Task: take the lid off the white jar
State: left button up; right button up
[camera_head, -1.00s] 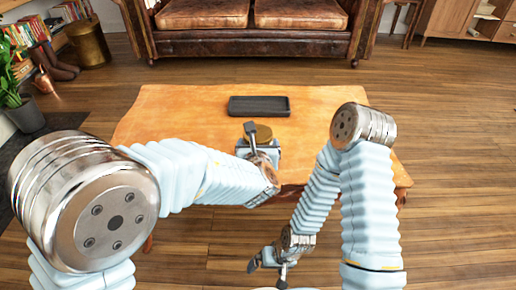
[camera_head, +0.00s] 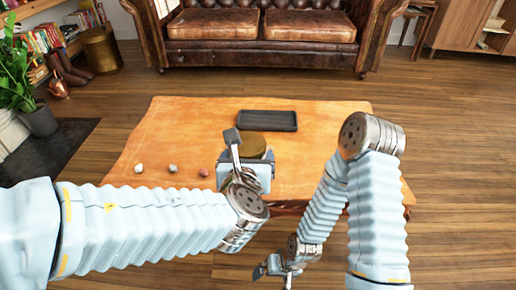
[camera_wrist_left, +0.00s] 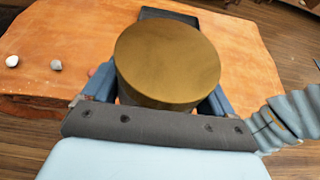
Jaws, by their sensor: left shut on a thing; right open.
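A round, gold-brown lid (camera_head: 252,146) shows above the front half of the wooden table, and it fills the middle of the left wrist view (camera_wrist_left: 168,62). My left gripper (camera_wrist_left: 160,95) is shut on the lid, with a blue finger at each side of it. The same gripper shows in the head view (camera_head: 250,163). The body of the white jar is not visible; the lid and my gripper cover that area. I cannot tell whether the lid touches the jar. My right gripper (camera_head: 275,268) is open and empty, low in front of the table.
A black tray (camera_head: 267,121) lies on the wooden table (camera_head: 335,135) behind the lid. Small stones (camera_head: 173,168) lie in a row on the table to the left. A leather sofa (camera_head: 262,35) stands behind. The table's right part looks clear.

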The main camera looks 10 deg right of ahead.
pick_arm(q)
jog(key=shift+s+a+r, duration=0.3)
jog(key=shift+s+a, duration=0.05)
jog(key=shift+s, duration=0.15)
jog(key=shift+s+a+r, duration=0.25)
jog(key=shift+s+a, duration=0.05)
jog(key=shift+s, duration=0.2)
jog(key=o, duration=0.7)
jog(key=c, duration=0.9)
